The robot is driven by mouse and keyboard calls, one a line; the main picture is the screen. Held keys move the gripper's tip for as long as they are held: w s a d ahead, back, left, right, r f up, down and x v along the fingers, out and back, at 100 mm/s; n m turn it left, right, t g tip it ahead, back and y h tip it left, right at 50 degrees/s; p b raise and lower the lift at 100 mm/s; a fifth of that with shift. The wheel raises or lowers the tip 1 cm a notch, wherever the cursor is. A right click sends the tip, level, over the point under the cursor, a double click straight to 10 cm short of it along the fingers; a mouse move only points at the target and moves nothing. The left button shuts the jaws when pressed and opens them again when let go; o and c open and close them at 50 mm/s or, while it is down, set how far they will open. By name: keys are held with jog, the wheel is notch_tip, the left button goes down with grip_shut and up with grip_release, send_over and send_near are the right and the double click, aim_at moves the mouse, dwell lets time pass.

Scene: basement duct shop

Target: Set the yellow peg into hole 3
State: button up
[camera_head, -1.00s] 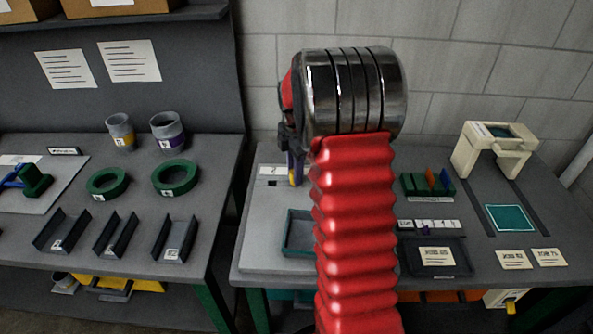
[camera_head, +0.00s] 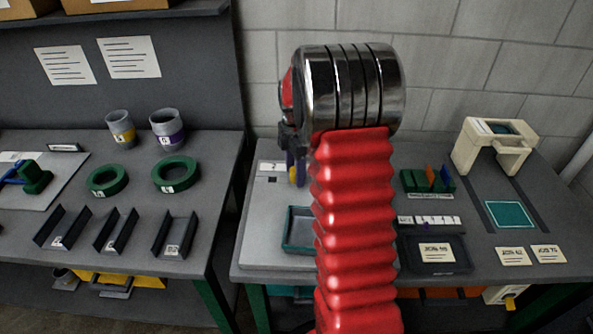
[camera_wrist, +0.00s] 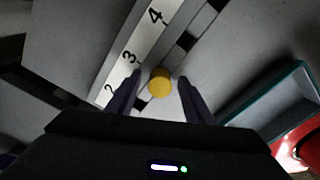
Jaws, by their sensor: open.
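The yellow peg (camera_wrist: 160,82) shows in the wrist view as a round top between my two purple fingers. My gripper (camera_wrist: 160,76) is open around it, with a gap on each side. The peg stands in the row of dark square holes beside the label 3 (camera_wrist: 129,57), between the hole by label 2 (camera_wrist: 140,103) and the hole by label 4 (camera_wrist: 186,40). It covers the spot of hole 3; how deep it sits cannot be told. In the head view a bit of yellow (camera_head: 297,176) shows at my fingers; my arm hides the rest.
A teal-rimmed tray (camera_wrist: 268,95) lies close to the right of the fingers in the wrist view. Right of my arm are a slotted green rack (camera_head: 428,182), a dark tray (camera_head: 462,257) and a cream gantry-shaped stand (camera_head: 490,150). A separate bench stands at left.

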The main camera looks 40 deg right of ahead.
jog(key=shift+r, duration=0.1)
notch_tip(320, 180, up, 14)
jog(key=shift+f, duration=0.25)
dwell(1.1)
jog(key=s+a+r+m+t, duration=0.3)
jog(key=s+a+m+t, duration=0.2)
jog(key=s+a+m, duration=1.1)
jog(key=shift+s+a+t, duration=0.3)
jog(key=shift+s+a, duration=3.3)
jog(key=shift+a, duration=0.95)
